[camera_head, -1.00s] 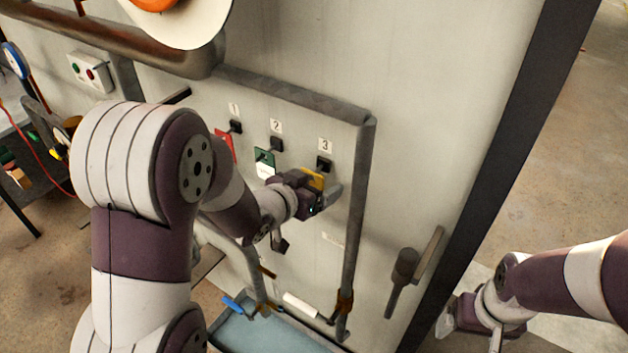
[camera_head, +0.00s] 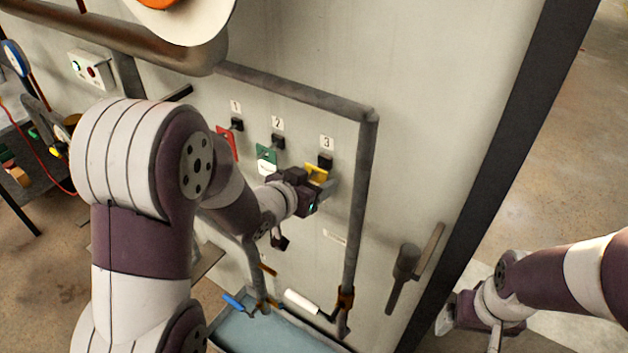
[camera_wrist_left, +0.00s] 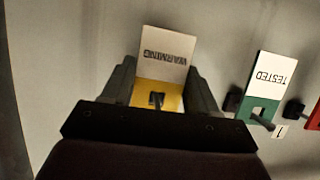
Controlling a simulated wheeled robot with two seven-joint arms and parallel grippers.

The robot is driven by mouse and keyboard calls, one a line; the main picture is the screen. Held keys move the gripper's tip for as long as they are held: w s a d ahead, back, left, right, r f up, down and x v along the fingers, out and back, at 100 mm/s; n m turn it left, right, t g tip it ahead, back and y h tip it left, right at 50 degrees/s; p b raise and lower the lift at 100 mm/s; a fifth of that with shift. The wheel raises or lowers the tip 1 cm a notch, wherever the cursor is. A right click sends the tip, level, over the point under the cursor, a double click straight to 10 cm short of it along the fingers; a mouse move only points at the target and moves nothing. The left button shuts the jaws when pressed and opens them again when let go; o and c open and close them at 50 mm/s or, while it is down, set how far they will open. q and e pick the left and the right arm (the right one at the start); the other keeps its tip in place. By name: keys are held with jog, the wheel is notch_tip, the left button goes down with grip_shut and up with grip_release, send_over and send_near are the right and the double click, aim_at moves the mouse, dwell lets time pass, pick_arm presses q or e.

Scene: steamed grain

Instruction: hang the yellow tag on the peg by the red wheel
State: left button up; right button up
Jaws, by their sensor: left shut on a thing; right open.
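The yellow tag (camera_head: 317,172) is at the panel, just below the black peg block under label 3 (camera_head: 326,160). My left gripper (camera_head: 316,181) is shut on it. In the left wrist view the tag (camera_wrist_left: 172,95) sits between the fingers, its white part reading WARNING. A dark peg-like piece shows at the hole in its yellow part; whether the peg passes through, I cannot tell. My right gripper (camera_head: 468,331) is open and empty at the lower right, away from the panel. I cannot make out a red wheel for certain; an orange-red round part (camera_head: 157,3) is cut off at the top.
A red tag (camera_head: 226,143) is at peg 1 and a green tag (camera_head: 266,153) at peg 2, left of my left gripper. A pipe (camera_head: 366,200) runs down right of peg 3. A lever handle (camera_head: 403,268) sticks out further right. A blue-grey tray (camera_head: 265,332) lies below.

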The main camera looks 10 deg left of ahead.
pick_arm(q)
jog(key=shift+w+r, duration=0.1)
jog(key=shift+r, duration=0.1)
jog(key=shift+s, duration=0.2)
dwell(0.3)
jog(key=shift+s+a, duration=0.35)
jog(key=shift+s, duration=0.4)
jog(key=shift+s+a, duration=0.3)
jog(key=shift+s, duration=0.45)
jog(key=shift+s, duration=0.1)
jog(key=s, duration=0.1)
jog(key=s+a, duration=0.1)
jog(key=s, duration=0.1)
jog(key=s+a, duration=0.1)
jog(key=s, duration=0.1)
jog(key=shift+s+p, duration=0.25)
jog(key=shift+p, duration=0.15)
